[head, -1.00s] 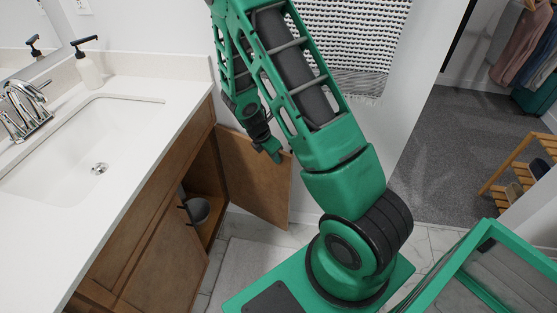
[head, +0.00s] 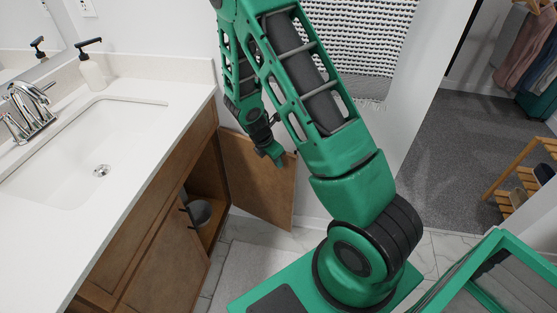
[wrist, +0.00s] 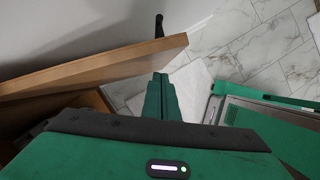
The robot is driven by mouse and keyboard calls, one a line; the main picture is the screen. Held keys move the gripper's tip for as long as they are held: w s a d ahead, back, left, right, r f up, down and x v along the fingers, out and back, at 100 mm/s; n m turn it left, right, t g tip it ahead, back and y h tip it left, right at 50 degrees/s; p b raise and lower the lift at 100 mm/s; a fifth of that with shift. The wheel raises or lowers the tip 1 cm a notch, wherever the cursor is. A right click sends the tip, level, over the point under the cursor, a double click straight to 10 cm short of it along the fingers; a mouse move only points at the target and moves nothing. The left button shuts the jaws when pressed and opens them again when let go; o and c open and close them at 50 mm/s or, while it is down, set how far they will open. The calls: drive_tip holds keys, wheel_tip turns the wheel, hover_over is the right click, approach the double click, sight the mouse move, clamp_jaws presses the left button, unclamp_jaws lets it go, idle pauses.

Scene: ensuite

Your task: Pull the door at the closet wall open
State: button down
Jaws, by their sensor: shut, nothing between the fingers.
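The vanity cabinet door nearest the closet wall (head: 258,182) stands swung open, roughly square to the cabinet front. Its top edge and a dark handle (wrist: 159,25) on its outer face show in the wrist view, where the door (wrist: 95,68) crosses the left side. My gripper (head: 276,155) is at the door's upper edge on the inner side in the head view. In the wrist view my gripper's green fingers (wrist: 161,98) are together and empty, just right of the door panel. I cannot tell whether they touch it.
The other cabinet door (head: 150,258) is closed. A grey container (head: 199,212) is inside the open cabinet. The white counter (head: 160,85) is above. A bath mat (head: 250,275) lies on the tile floor, and a towel (head: 350,45) hangs at the wall.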

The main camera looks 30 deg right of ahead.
drive_tip(key=s+a+f+v, duration=0.1)
drive_tip(key=s+v, duration=0.1)
drive_tip(key=v, duration=0.8)
drive_tip(key=s+d+r+m+y, duration=0.2)
drive_tip(key=s+r+m, duration=0.8)
drive_tip(key=s+m, duration=0.2)
drive_tip(key=s+d+r+m+y, duration=0.2)
drive_tip(key=s+r+m, duration=0.9)
drive_tip(key=s, duration=0.5)
drive_tip(key=m, duration=0.2)
drive_tip(key=shift+s+d+r+m+y, duration=0.2)
drive_tip(key=shift+d+r+m+y, duration=0.05)
drive_tip(key=shift+m+y, duration=0.05)
